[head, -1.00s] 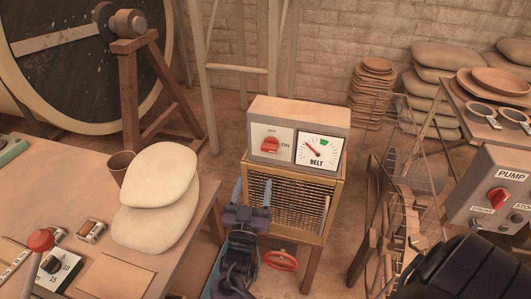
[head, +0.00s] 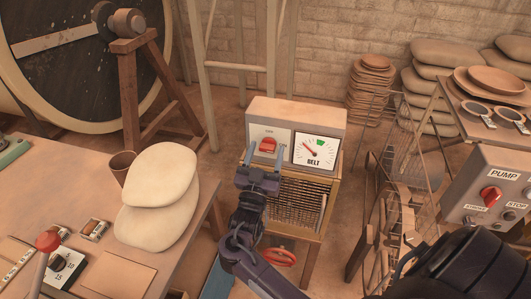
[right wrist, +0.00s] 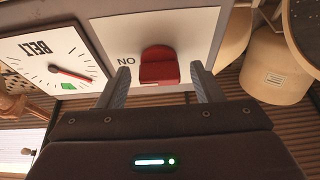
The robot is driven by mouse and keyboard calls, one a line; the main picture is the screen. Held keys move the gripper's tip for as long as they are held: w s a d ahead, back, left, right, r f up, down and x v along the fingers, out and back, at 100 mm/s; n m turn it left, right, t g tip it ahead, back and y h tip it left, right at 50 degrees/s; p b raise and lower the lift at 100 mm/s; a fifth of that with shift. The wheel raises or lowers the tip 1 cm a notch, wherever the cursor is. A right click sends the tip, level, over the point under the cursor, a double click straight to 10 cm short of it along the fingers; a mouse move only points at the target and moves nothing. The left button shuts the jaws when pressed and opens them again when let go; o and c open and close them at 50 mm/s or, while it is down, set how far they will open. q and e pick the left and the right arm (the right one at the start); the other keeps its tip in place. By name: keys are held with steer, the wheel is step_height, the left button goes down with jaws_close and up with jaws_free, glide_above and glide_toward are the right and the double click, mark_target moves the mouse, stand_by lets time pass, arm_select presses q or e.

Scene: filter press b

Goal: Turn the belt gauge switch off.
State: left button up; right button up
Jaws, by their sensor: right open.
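The belt gauge box (head: 308,112) stands on a slatted wooden cabinet in the head view. Its red switch (head: 267,146) is on the left of the front face, on a white plate with OFF above and ON to the right, partly covered by my gripper. The BELT dial (head: 317,150) has its needle to the upper left, outside the green sector. My right gripper (head: 259,178) is open in front of the plate. In the right wrist view the red switch (right wrist: 159,66) shows upside down between the open fingertips (right wrist: 160,76), apart from both. My left gripper is out of view.
A table (head: 30,190) on the left holds two stacked pale sacks (head: 158,190) and a brown cup (head: 121,166). A red handwheel (head: 280,257) is low on the cabinet. A PUMP panel (head: 490,200) and wire racks stand at the right.

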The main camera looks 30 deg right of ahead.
steer(key=c, duration=1)
steer(key=shift+s+r+n+t+y+p, duration=0.15)
steer(key=shift+n+t+y+p, duration=0.4)
steer(key=shift+n+p, duration=0.6)
steer(key=n+y+p, duration=0.2)
steer(key=n+p, duration=0.4)
steer(key=n+t+y+p, duration=0.1)
steer(key=n+y+p, duration=0.1)
steer(key=n+p, duration=0.3)
steer(key=n+y+p, duration=0.3)
steer(key=n+p, duration=0.3)
steer(key=shift+s+d+r+n+p, duration=0.2)
steer(key=shift+r+n+p, duration=0.1)
steer(key=shift+n+p, duration=0.1)
steer(key=shift+f+n+g+y+p, duration=0.2)
steer(key=shift+n+y+p, duration=0.25)
steer(key=shift+n+p, duration=0.95)
steer(key=o, duration=1)
steer(key=shift+w, duration=0.1)
